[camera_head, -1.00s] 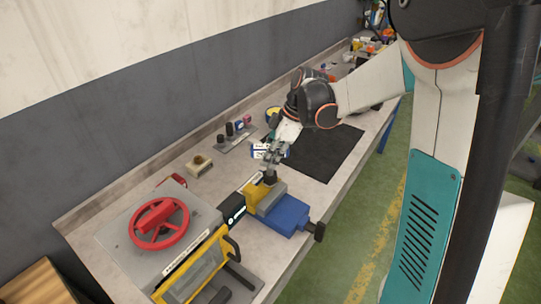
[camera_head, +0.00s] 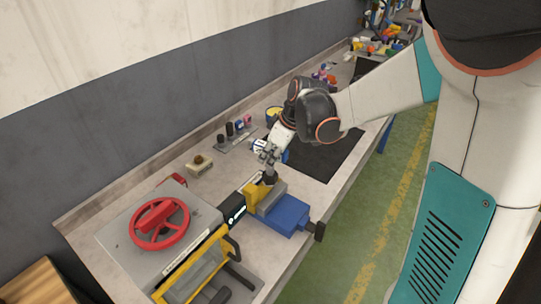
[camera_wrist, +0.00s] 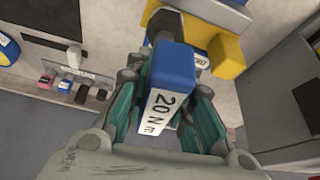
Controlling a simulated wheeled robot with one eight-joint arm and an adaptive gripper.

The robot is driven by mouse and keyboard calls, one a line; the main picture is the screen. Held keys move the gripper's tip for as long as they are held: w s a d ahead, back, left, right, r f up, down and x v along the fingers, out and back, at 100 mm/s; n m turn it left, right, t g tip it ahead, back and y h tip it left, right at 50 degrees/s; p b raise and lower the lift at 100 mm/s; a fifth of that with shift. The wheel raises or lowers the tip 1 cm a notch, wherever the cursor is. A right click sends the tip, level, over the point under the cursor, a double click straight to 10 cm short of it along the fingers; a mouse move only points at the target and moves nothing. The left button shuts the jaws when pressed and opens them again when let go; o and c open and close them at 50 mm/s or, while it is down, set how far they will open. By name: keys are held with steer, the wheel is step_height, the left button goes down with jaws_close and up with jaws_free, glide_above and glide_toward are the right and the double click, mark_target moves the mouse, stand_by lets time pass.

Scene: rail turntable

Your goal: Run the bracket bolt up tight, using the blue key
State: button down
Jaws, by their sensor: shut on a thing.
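My gripper (camera_wrist: 172,90) is shut on the blue key (camera_wrist: 172,68), a blue block with a white "20 Nm" label and a dark end. In the head view my gripper (camera_head: 268,156) is just above the yellow bracket (camera_head: 256,192). A dark upright piece (camera_head: 269,178) stands between the gripper and the bracket. The bracket sits at the blue vise (camera_head: 288,213) and also shows in the wrist view (camera_wrist: 227,55), beyond the key's dark end. The bolt cannot be told apart, and whether the key is seated on it is hidden.
A grey box with a red handwheel (camera_head: 160,222) and a yellow frame (camera_head: 188,277) stand at the near left. Several small dark and coloured pieces (camera_head: 230,130) stand on a strip near the wall. A black mat (camera_head: 325,155) lies beyond the vise.

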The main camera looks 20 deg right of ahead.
stand_by(0.3)
steer(key=shift+m+h, duration=0.3)
steer(key=shift+m, duration=0.5)
steer(key=shift+m+t, duration=0.3)
steer(key=shift+m, duration=0.4)
steer(key=shift+h, duration=0.3)
steer(key=shift+m, duration=0.7)
steer(key=shift+m+h, duration=0.4)
steer(key=shift+m, duration=0.3)
